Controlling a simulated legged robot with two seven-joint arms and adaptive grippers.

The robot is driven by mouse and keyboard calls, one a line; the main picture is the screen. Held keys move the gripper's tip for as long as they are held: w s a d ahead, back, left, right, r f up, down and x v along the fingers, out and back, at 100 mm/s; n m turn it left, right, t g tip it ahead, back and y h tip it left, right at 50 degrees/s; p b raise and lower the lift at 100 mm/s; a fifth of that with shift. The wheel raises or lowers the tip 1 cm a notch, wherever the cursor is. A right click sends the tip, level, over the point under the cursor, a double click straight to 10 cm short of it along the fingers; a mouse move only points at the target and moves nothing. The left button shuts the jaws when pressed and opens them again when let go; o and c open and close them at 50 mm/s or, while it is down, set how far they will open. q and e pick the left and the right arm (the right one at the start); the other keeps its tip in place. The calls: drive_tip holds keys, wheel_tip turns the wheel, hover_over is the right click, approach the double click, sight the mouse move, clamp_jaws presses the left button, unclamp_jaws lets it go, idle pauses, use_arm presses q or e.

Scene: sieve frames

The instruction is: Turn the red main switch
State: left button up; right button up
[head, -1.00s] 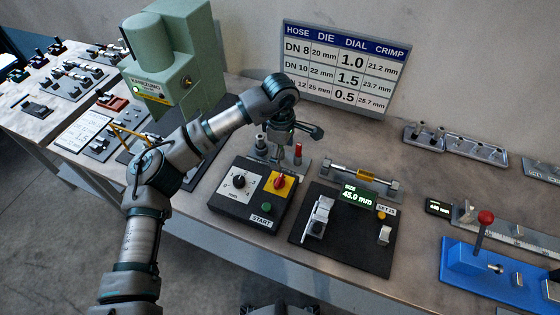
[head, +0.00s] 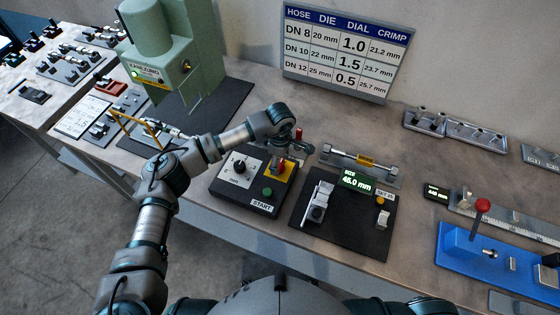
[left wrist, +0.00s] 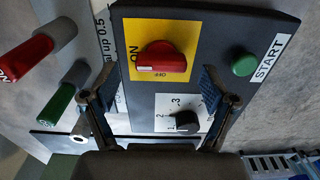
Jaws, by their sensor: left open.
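The red main switch (head: 282,167) sits on a yellow plate (left wrist: 135,35) on the dark control box (head: 247,207). In the left wrist view the red knob (left wrist: 163,62) lies crosswise, with ON to its left and OFF below it. My left gripper (head: 284,158) is over the switch end of the box and partly covers the yellow plate in the head view. In the left wrist view its fingers (left wrist: 156,88) are spread, with nothing between them; the knob appears just beyond the tips. The gap to the knob is hard to judge. My right gripper is not in view.
The box also carries a black dial (left wrist: 187,118) and a green START button (left wrist: 243,65). Red-handled (left wrist: 28,57) and green-handled (left wrist: 62,98) pieces stand beside it. A black measuring station (head: 345,228) is to the right. A green press (head: 165,45) stands at the back left.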

use_arm(q)
drive_tip(key=shift+a+f, duration=0.1)
drive_tip(key=shift+f, duration=0.85)
drive_tip(key=c, duration=1.1)
drive_tip(key=shift+c, duration=0.3)
